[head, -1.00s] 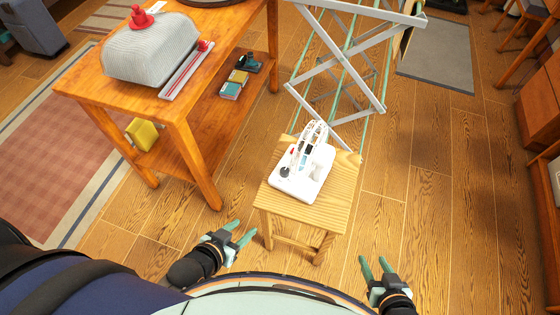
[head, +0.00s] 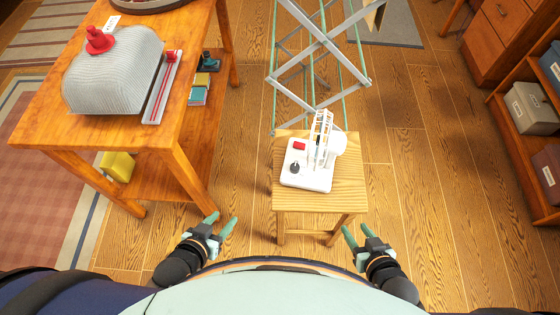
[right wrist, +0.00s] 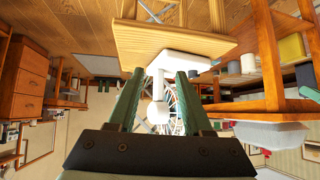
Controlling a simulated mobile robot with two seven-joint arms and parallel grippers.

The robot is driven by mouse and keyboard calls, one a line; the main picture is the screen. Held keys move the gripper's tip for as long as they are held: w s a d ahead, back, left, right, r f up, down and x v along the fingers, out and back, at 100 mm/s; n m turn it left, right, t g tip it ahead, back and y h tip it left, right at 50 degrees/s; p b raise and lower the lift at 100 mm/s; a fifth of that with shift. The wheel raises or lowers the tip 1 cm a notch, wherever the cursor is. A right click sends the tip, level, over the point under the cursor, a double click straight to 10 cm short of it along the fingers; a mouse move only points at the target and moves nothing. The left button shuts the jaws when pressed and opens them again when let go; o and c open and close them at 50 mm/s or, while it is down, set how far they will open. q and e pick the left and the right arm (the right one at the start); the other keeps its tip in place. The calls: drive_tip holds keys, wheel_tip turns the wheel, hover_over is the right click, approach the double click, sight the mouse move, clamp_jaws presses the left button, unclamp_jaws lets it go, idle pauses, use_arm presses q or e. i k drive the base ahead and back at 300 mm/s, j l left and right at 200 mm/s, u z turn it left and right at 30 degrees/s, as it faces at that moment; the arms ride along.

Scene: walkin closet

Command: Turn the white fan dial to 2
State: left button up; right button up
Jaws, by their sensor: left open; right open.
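A white fan (head: 318,150) stands on a small wooden stool (head: 345,190) in the middle of the head view. Its base carries a dark round dial (head: 295,168) near the front left and a red part (head: 299,146) behind it. The dial's setting is too small to read. My left gripper (head: 220,223) is open and empty, in front and to the left of the stool. My right gripper (head: 358,236) is open and empty near the stool's front right. In the right wrist view, the fan (right wrist: 185,62) and stool (right wrist: 165,42) appear upside down beyond the open fingers (right wrist: 158,95).
A wooden table (head: 185,105) at the left holds a grey ribbed cover with a red knob (head: 115,70). A metal folding rack (head: 318,50) stands behind the stool. Shelves with boxes (head: 530,108) are at the right. The floor right of the stool is clear.

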sight(295, 167)
drive_tip(key=j, duration=1.5)
drive_tip(key=i+z, duration=0.05)
